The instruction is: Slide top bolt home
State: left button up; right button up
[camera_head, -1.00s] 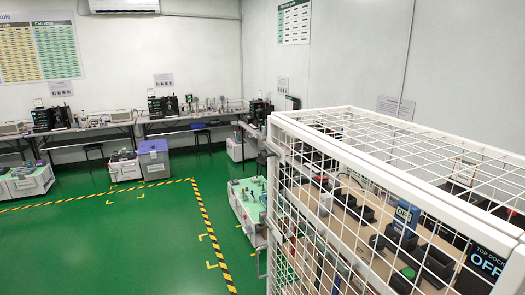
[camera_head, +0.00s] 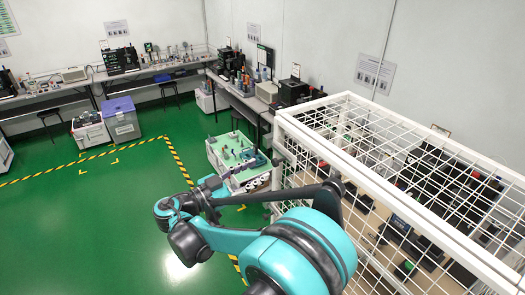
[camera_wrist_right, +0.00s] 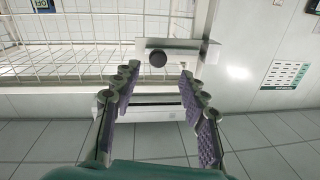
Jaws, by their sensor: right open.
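The white wire-mesh cage (camera_head: 352,104) stands on the right in the head view. In the wrist view a dark round knob (camera_wrist_right: 158,59) sits on a pale metal bracket (camera_wrist_right: 180,46) at the cage frame; I take it for the bolt's handle. My right gripper (camera_head: 220,181) is left of the cage's near corner post in the head view. In the wrist view its two purple-padded fingers (camera_wrist_right: 158,72) are spread, with the knob showing between and just beyond the tips. I see no contact. My left gripper is not in view.
A small cart with a green top (camera_head: 228,148) stands behind my gripper, left of the cage. Workbenches (camera_head: 150,72) line the far walls. Several devices stand inside the cage. The green floor (camera_head: 90,230) on the left is open.

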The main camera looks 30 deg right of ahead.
aim_at(273, 163)
jog(key=d, duration=0.4)
jog(key=w+d, duration=0.1)
jog(key=d, duration=0.1)
jog(key=shift+d, duration=0.25)
jog(key=shift+d+p, duration=0.3)
jog(key=shift+d, duration=0.3)
jog(key=shift+c, duration=0.2)
jog(key=shift+w, duration=0.1)
grip_shut()
